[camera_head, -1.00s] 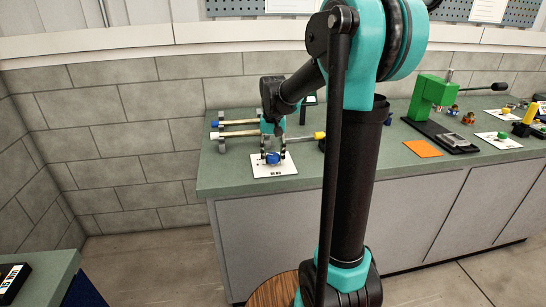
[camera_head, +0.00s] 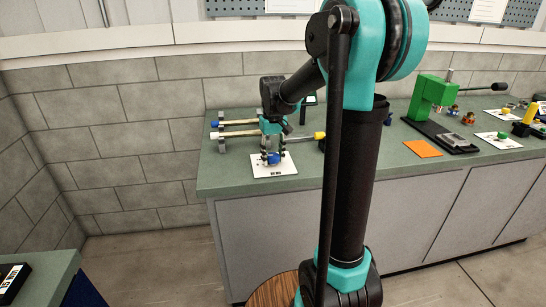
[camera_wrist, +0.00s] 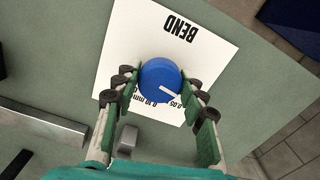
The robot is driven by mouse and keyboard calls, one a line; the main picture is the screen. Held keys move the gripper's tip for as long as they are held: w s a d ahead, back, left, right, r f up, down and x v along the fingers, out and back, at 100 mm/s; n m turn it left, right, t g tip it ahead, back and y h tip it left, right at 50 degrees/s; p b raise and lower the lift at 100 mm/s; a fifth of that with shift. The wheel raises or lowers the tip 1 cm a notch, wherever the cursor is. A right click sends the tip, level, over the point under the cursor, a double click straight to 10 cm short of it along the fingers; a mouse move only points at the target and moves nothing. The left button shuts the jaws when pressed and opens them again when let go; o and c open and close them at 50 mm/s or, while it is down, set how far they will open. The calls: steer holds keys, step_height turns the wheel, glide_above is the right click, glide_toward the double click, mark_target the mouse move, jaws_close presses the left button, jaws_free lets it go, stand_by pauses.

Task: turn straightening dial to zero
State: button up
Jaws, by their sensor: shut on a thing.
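The blue round dial (camera_wrist: 161,80) sits on a white card (camera_wrist: 205,47) printed "BEND", with small scale text beside the dial. In the wrist view its white pointer mark runs to the right and slightly down, toward the text "0.05"; some of the scale is covered by the dial and fingers. My gripper (camera_wrist: 160,86) is shut on the dial, one finger on each side. In the head view my gripper (camera_head: 273,157) reaches down around the dial over the card (camera_head: 270,172) near the counter's front edge.
Behind my gripper is a rod fixture (camera_head: 222,135) with a yellow-tipped rod (camera_head: 319,135). A green press (camera_head: 433,92), an orange sheet (camera_head: 423,148) and more cards lie to the right on the green counter (camera_head: 222,178).

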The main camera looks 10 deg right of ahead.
mark_target(273, 155)
steer(key=o, duration=1.1)
steer(key=shift+o, duration=0.2)
steer(key=shift+r, duration=0.1)
step_height(273, 155, up, 12)
